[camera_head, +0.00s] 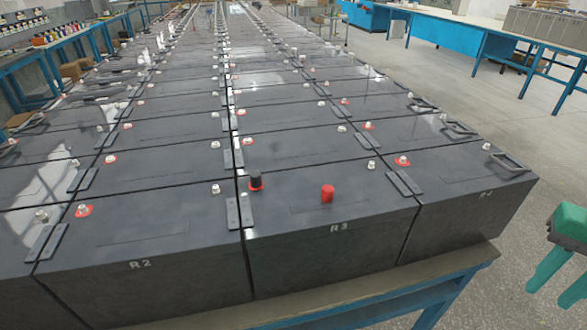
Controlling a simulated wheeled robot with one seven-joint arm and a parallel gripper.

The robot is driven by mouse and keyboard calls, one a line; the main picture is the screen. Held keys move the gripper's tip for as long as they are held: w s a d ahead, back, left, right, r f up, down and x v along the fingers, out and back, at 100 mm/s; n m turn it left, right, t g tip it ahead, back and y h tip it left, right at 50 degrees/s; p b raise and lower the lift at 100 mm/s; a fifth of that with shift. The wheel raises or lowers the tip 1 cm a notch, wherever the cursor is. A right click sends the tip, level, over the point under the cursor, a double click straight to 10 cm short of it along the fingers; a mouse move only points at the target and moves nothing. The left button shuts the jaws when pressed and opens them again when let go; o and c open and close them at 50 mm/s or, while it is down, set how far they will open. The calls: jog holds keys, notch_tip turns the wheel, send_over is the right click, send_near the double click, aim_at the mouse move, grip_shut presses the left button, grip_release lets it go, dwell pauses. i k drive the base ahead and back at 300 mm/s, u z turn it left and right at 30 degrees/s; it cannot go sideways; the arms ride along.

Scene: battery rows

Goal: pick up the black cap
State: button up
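The black cap (255,179) stands upright at the back left of the battery marked R3 (330,252). It sits over a red ring (257,188), and any terminal under it is hidden. A red cap (327,193) stands on the same battery top, to the right of the black cap. My green gripper (548,298) is at the right edge of the picture, partly cut off. Its two fingers point down and are apart, with nothing seen between them. It is well to the right of the black cap, beyond the batteries.
Rows of dark batteries with bare terminals fill the blue-framed bench (425,285). Flat black bars (240,210) lie beside the black cap. A black handle (507,163) rises on the right battery. Open floor (480,105) lies to the right.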

aim_at(256, 176)
jog(key=z, duration=0.05)
jog(key=k, duration=1.3)
jog(key=u, duration=0.7)
jog(key=i, duration=1)
